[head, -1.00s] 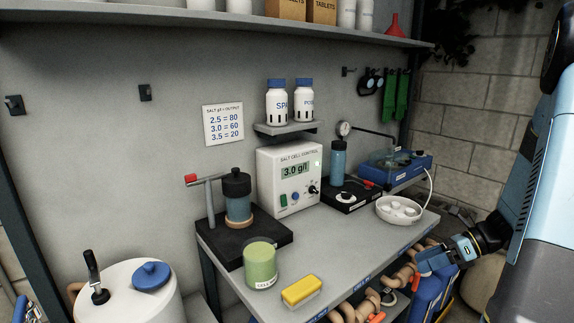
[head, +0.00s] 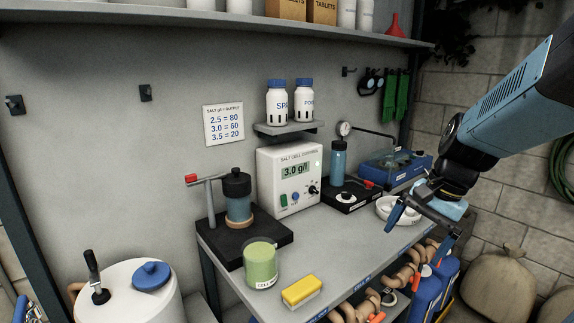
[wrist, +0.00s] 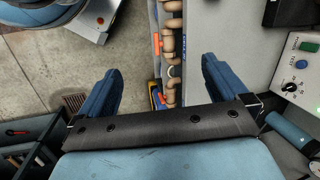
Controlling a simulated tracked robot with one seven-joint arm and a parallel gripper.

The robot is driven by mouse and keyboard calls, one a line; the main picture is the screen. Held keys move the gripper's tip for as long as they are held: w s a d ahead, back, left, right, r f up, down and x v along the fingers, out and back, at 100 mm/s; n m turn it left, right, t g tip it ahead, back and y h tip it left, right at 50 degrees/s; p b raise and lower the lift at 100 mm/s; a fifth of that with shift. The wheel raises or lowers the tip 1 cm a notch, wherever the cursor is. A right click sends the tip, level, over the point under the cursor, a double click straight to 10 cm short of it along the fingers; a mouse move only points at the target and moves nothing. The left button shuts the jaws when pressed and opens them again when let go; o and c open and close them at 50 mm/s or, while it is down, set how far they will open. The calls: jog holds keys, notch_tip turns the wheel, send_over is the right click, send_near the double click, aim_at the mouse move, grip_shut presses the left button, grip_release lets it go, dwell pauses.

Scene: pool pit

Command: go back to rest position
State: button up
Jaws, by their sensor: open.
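My gripper (head: 422,222) is at the right end of the bench, in front of the white dish (head: 388,207), which it partly hides. Its two blue fingers are spread wide. In the wrist view my gripper (wrist: 160,90) points down, with the bench's front edge and the pipes below between its fingers. Nothing is between the fingers. My arm comes in from the upper right in the head view.
On the grey bench (head: 345,245) stand the salt cell control box (head: 290,180), a green jar (head: 260,264), a yellow block (head: 301,291) and a blue cylinder (head: 338,160). Tan pipes (head: 365,303) run below the front edge. A shelf (head: 300,22) crosses above.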

jog(key=s+a+r+n+t+h, duration=0.2)
jog(key=s+r+n, duration=0.4)
jog(key=n, duration=0.3)
jog(key=shift+s+r+t+h, duration=0.2)
jog(key=shift+r+t+h, duration=0.4)
jog(key=shift+t, duration=0.7)
jog(key=shift+r, duration=0.1)
